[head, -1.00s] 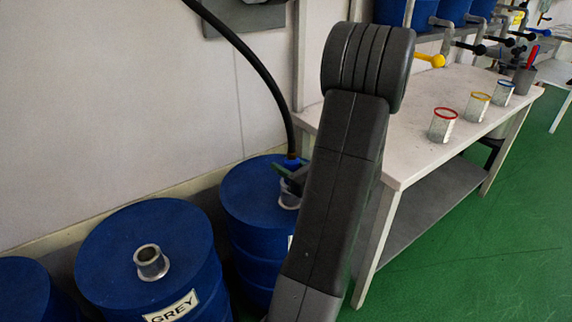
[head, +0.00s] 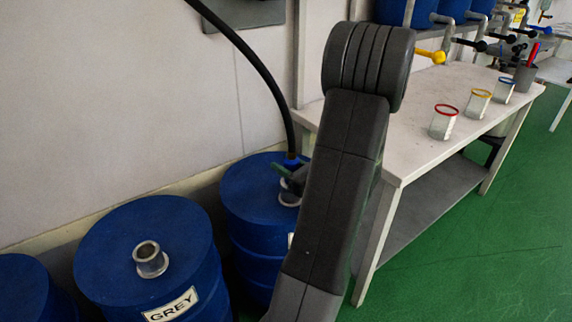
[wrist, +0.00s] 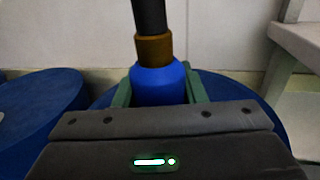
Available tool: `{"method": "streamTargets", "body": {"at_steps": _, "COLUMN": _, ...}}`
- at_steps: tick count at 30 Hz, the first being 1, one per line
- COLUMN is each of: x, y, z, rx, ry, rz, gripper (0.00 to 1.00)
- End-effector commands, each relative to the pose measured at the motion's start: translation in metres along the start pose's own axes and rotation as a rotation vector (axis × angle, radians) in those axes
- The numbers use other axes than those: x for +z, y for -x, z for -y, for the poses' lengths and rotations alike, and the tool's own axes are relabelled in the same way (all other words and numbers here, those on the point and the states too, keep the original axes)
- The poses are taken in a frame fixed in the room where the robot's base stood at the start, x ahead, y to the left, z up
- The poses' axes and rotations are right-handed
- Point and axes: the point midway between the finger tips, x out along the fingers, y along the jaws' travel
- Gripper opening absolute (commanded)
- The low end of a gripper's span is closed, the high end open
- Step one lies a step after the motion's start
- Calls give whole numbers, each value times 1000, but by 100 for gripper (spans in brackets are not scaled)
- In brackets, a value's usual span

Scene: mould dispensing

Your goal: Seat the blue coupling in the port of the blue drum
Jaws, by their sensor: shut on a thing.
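The blue coupling (wrist: 160,82) hangs upright on the end of a black hose, below a brown collar. My gripper (wrist: 160,92) is shut on it, with one green finger on each side. In the head view the coupling (head: 292,161) shows just above a green finger of my gripper (head: 283,170). The blue drum (head: 240,190) stands below, with its metal port (head: 289,192) close under the gripper. My arm hides the drum's right side. The coupling's lower end is hidden, so I cannot tell whether it touches or enters the port.
A second blue drum (head: 110,235), labelled GREY, with an open port (head: 150,259), stands to the left. A white table (head: 425,140) with several cups is at the right. The black hose (head: 255,65) runs down along the wall. Green floor is clear at the right.

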Motion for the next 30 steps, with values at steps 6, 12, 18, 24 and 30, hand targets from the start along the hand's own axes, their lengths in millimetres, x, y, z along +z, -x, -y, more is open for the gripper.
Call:
{"method": "streamTargets", "body": {"at_steps": 6, "x": 1, "y": 0, "z": 0, "rx": 0, "ry": 0, "rz": 1, "gripper": 39}}
{"method": "streamTargets", "body": {"at_steps": 12, "x": 0, "y": 0, "z": 0, "rx": 0, "ry": 0, "rz": 0, "gripper": 63}}
{"method": "streamTargets", "body": {"at_steps": 18, "x": 0, "y": 0, "z": 0, "rx": 0, "ry": 0, "rz": -1, "gripper": 63}}
{"method": "streamTargets", "body": {"at_steps": 24, "x": 1, "y": 16, "z": 1, "rx": -3, "ry": -1, "rz": -1, "gripper": 63}}
{"method": "streamTargets", "body": {"at_steps": 30, "x": 2, "y": 53, "z": 1, "rx": -5, "ry": -2, "rz": 0, "gripper": 63}}
